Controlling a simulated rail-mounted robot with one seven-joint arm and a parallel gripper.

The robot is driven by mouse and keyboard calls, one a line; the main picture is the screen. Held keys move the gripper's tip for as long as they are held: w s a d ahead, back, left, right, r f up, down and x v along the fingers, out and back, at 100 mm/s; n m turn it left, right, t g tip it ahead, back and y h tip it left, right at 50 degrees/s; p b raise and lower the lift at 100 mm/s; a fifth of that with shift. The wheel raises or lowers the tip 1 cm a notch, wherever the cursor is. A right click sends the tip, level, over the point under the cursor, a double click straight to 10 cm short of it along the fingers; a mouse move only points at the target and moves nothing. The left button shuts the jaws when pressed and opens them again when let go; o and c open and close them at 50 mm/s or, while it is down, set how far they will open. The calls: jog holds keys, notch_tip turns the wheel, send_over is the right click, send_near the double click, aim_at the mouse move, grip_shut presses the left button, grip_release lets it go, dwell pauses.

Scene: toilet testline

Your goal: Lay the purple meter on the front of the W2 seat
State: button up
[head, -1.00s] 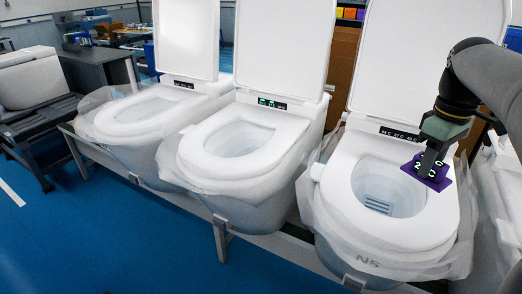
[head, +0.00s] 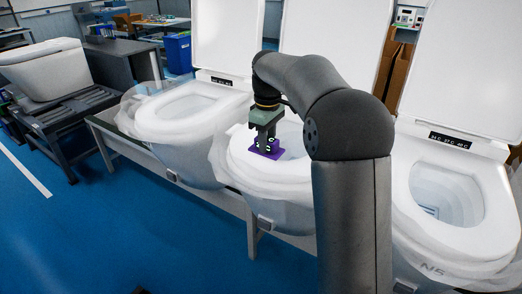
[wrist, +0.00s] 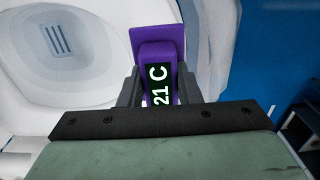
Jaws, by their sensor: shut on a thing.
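The purple meter (head: 258,152) has a flat purple base and a dark display; in the wrist view (wrist: 158,38) the display reads "21 C". My gripper (head: 266,138) is shut on the meter, a finger on each side of its raised body. It holds the meter over the left part of the middle toilet's white seat (head: 240,165) in the head view. I cannot tell whether the base touches the seat. My arm hides the right side of this toilet, and no W2 label is readable. In the wrist view, the bowl (wrist: 62,60) is at the left.
Another open toilet (head: 195,103) stands to the left and one marked N5 (head: 440,258) to the right, all wrapped in clear plastic. Raised lids (head: 213,35) stand behind the seats. Blue floor (head: 130,235) lies open in front.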

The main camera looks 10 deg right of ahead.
jog(key=shift+w+a+f, duration=0.3)
jog(key=shift+w+f, duration=0.15)
jog(key=shift+f, duration=0.2)
jog(key=shift+w+a+f, duration=0.25)
jog(key=shift+w+f, duration=0.2)
jog(key=shift+f, duration=0.15)
jog(key=shift+w+f, duration=0.15)
jog(key=shift+f, duration=1.45)
jog(key=shift+f, duration=0.15)
jog(key=o, duration=1.1)
jog(key=shift+c, duration=0.2)
